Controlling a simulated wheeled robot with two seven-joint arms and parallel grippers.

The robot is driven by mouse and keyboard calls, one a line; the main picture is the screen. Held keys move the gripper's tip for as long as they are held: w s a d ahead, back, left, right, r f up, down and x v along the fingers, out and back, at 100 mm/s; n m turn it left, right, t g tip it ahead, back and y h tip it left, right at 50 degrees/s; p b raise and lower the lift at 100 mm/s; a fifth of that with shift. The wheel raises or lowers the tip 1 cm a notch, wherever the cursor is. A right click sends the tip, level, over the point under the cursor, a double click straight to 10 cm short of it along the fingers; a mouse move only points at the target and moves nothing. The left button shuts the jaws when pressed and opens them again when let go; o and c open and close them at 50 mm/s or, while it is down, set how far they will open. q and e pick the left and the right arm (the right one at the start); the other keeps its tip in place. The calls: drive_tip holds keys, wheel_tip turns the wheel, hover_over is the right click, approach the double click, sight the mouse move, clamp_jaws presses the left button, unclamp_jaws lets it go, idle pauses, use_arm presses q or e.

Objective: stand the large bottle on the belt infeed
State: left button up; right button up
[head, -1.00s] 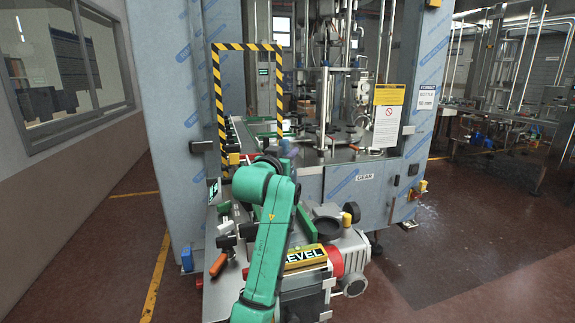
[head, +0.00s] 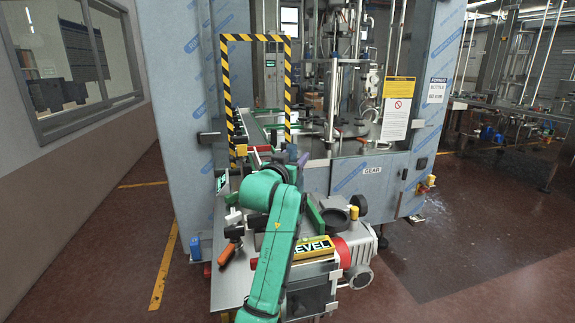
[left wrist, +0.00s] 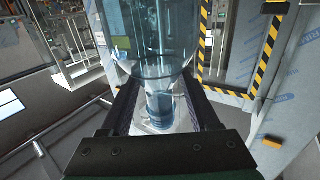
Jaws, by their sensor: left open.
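The large bottle (left wrist: 150,40) is clear and bluish. In the left wrist view it fills the upper middle, just beyond and between the fingers of my left gripper (left wrist: 158,90). The jaws are open; I cannot tell whether either finger touches the bottle. A narrower blue, clear part shows low between the fingers. In the head view my green left arm hides most of the gripper, and the bottle is not clear there. The belt infeed (head: 254,131) runs back under the striped frame, beyond my arm. My right gripper is not in view.
A yellow-black striped frame (head: 287,80) arches over the belt. Blue-wrapped machine panels (head: 180,120) stand on both sides. Floor is open at right.

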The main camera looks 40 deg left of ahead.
use_arm(q)
drive_tip(key=b+v, duration=0.3)
drive_tip(key=v, duration=0.8)
drive_tip(key=shift+s+d, duration=0.1)
